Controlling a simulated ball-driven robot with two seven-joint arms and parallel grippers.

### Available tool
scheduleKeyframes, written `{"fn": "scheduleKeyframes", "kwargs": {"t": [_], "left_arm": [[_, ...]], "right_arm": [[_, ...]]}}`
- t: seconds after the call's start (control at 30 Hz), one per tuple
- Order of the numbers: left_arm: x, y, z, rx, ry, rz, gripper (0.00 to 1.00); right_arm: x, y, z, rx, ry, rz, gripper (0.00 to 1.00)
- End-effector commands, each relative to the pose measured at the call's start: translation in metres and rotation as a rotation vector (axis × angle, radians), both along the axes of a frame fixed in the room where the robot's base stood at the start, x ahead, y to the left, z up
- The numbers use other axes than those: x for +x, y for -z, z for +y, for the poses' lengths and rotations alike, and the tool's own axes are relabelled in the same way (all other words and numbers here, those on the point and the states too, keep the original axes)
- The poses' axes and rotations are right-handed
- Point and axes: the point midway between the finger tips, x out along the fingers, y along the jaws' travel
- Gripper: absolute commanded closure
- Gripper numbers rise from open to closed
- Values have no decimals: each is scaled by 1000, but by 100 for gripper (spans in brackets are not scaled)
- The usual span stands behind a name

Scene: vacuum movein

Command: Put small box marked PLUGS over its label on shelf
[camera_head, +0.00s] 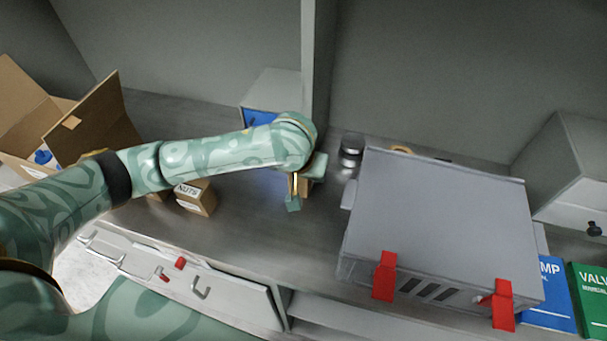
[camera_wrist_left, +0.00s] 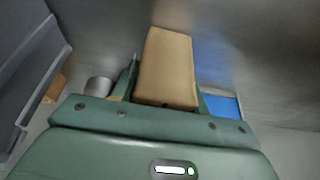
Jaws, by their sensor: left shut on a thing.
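My left gripper (camera_head: 297,192) is over the shelf (camera_head: 245,215), near the upright divider. It is shut on a small plain cardboard box (camera_wrist_left: 168,68), which stands out between the two fingers in the left wrist view. Only a sliver of that box (camera_head: 303,186) shows in the head view, and I see no marking on it. Another small cardboard box (camera_head: 197,199) marked NUTS sits on the shelf to the left, below my forearm. I cannot make out a PLUGS label on the shelf. My right gripper is not in view.
A grey toolbox (camera_head: 440,220) with red latches stands right of the gripper, with a metal cylinder (camera_head: 351,150) behind its left end. The divider (camera_head: 317,70) rises behind the gripper. An open carton (camera_head: 95,125) is at the left. Blue and green manuals (camera_head: 590,285) are at the far right.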

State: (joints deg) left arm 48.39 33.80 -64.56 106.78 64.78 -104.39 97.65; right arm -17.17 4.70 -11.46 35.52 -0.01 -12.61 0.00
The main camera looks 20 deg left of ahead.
Motion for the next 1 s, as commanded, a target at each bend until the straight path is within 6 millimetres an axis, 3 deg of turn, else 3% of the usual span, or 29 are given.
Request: {"fn": "scheduleKeyframes", "kwargs": {"t": [0.2,0.23,0.3,0.63,1.0], "left_arm": [[-1,-1,0,1,0,1,84],[-1,0,0,0,1,2,52],[-1,0,0,0,1,2,33],[0,-1,0,1,1,0,33],[-30,-80,-2,0,1,-2,33]], "right_arm": [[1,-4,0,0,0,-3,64],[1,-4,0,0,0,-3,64],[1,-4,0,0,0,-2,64],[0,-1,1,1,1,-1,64],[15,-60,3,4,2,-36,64]]}}
